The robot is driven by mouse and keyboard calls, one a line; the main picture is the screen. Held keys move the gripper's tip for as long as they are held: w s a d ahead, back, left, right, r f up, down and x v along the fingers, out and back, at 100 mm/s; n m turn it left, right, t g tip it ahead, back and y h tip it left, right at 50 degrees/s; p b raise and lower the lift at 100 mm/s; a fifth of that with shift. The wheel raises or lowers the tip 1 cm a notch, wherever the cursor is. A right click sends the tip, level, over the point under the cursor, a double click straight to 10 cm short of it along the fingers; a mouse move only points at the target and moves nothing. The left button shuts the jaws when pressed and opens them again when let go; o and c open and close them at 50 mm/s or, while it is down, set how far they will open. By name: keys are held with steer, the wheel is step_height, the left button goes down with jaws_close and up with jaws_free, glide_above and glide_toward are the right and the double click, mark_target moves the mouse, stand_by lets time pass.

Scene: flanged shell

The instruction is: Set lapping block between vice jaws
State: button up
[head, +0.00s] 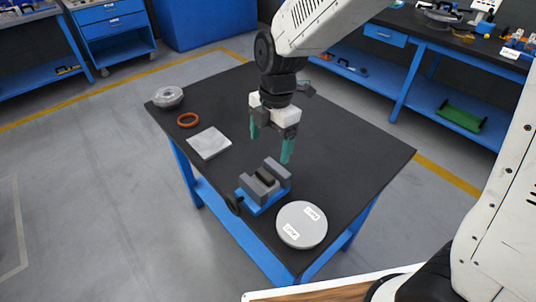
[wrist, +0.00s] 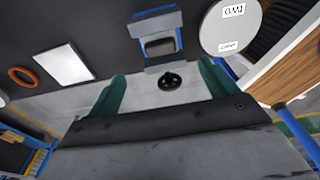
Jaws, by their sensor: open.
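The vice has a blue base and two grey jaws (head: 279,172). It stands near the front edge of the dark table and also shows at the top of the wrist view (wrist: 158,22). A small dark block (head: 265,176), apparently the lapping block, sits in the gap between the jaws. Whether it touches both jaws I cannot tell. My gripper (head: 270,147) hangs above and behind the vice, its two green fingers spread apart with nothing between them. In the wrist view my gripper (wrist: 160,72) is also open and empty, with the vice beyond the fingertips.
A labelled round grey disc (head: 302,225) lies right of the vice. A pale square plate (head: 209,143), an orange ring (head: 188,120) and a grey flanged part (head: 168,97) lie to the left. The vice's black handle (head: 233,204) sticks out at the table edge. The table's right side is clear.

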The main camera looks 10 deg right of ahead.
steer(key=s+d+r+m+t, duration=0.1)
steer(key=s+d+r+m, duration=0.8)
steer(key=d+r+m, duration=0.25)
steer(key=s+d+r+m+t+h, duration=0.1)
steer(key=s+d+m, duration=0.7)
steer(key=s+m, duration=0.3)
steer(key=shift+s+r+m, duration=0.15)
steer(key=shift+r+m, duration=0.2)
steer(key=shift+m, duration=0.8)
steer(key=shift+d, duration=0.1)
